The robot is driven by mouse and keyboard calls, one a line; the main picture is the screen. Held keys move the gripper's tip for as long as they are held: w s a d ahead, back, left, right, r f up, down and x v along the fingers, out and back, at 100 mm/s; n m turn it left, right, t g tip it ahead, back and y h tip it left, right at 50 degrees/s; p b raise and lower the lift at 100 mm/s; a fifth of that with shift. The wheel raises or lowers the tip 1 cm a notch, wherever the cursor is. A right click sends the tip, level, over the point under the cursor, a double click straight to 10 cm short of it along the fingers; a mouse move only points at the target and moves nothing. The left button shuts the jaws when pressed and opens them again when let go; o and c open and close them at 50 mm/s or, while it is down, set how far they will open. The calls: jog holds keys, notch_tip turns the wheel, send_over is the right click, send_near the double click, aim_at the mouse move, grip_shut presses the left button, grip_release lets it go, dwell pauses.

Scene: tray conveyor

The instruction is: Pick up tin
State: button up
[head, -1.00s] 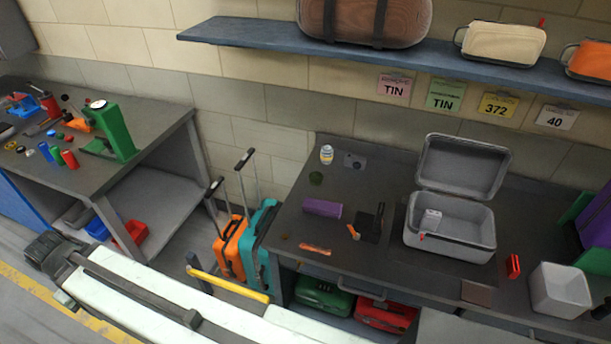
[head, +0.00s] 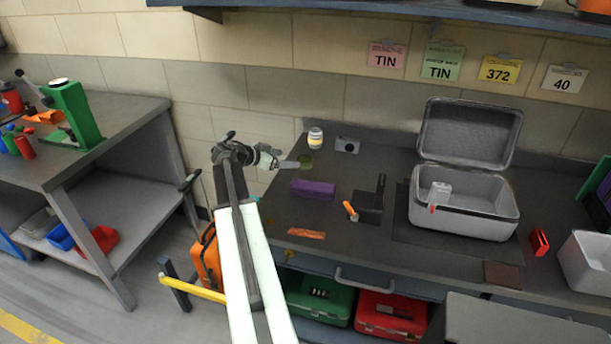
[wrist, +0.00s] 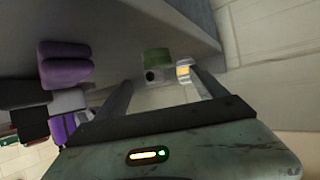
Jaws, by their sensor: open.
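My gripper (head: 284,163) is just left of the tin in the head view, open and empty. In the wrist view, its two fingers (wrist: 162,78) are spread apart, with the tin beyond their tips. I cannot tell the exact gap to the tin. A white jar with a yellow band (head: 315,138) stands behind the tin and shows near the right fingertip in the wrist view (wrist: 184,71).
A small grey camera (head: 347,145) is right of the jar. A purple box (head: 313,188), an orange bar (head: 307,233) and an open grey case (head: 464,221) lie on the bench. A wall (head: 395,107) rises behind. Another workbench (head: 130,115) stands at left.

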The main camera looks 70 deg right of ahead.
aim_at(303, 159)
jog(key=shift+s+d+r, duration=0.1)
jog(key=shift+s+d, duration=0.3)
jog(key=shift+b+x, duration=0.45)
jog(key=shift+x, duration=0.6)
jog(key=b+x, duration=0.2)
jog(key=x, duration=0.3)
jog(key=shift+s+d+f, duration=0.1)
jog(key=shift+d+f, duration=0.05)
jog(key=shift+f, duration=0.1)
jog(key=shift+r, duration=0.1)
jog(key=c, duration=1.5)
notch_tip(303, 159, up, 10)
jog(key=p, duration=1)
jog(key=shift+r, duration=0.1)
